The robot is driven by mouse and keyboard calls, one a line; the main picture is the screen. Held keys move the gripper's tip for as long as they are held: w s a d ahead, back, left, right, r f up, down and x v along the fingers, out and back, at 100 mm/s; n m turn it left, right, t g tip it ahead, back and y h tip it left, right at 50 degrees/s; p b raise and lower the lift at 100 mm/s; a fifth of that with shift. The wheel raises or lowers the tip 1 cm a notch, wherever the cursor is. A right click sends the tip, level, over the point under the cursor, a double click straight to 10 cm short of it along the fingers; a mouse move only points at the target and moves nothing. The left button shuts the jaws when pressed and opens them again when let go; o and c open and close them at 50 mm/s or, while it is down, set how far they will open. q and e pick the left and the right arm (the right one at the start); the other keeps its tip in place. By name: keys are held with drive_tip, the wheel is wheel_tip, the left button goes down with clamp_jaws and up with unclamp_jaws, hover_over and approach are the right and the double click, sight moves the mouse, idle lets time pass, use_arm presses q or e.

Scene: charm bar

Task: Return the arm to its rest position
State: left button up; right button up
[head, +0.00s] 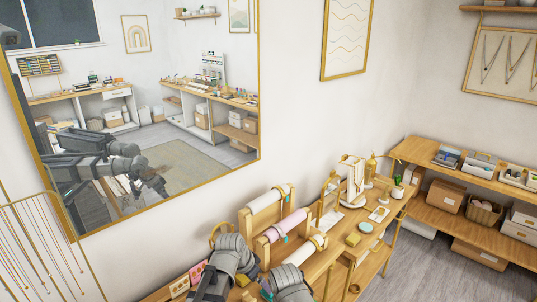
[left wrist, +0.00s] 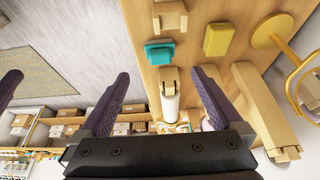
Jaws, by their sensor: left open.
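My left gripper (left wrist: 158,100) shows in the left wrist view with its two dark fingers spread apart and nothing between them touching both. Beyond the gap lie a wooden worktop (left wrist: 195,65) and a white roll-like piece (left wrist: 169,105). In the head view grey arm parts of mine (head: 228,262) rise from the bottom edge, close to the jewellery rolls on the counter; the fingertips cannot be made out there. My right gripper is not clearly in view.
Padded rolls on wooden stands (head: 283,222) stand beside my arm. A teal piece (left wrist: 158,53), a yellow block (left wrist: 218,39) and a gold round stand (left wrist: 278,30) lie near the gripper. A large mirror (head: 200,175) reflects the room and grey arms. Shelves (head: 460,212) stand at right.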

use_arm(q)
drive_tip(key=b+x, duration=1.2)
wheel_tip(320, 180, up, 11)
drive_tip(key=p, duration=1.1)
drive_tip(key=shift+s+a, duration=0.1)
drive_tip(key=a, duration=0.1)
drive_tip(key=a+n, duration=0.1)
drive_tip(key=a, duration=0.1)
drive_tip(key=shift+s+f, duration=0.2)
drive_tip(key=shift+f, duration=0.2)
drive_tip(key=shift+s+b, duration=0.1)
drive_tip(key=shift+b, duration=0.2)
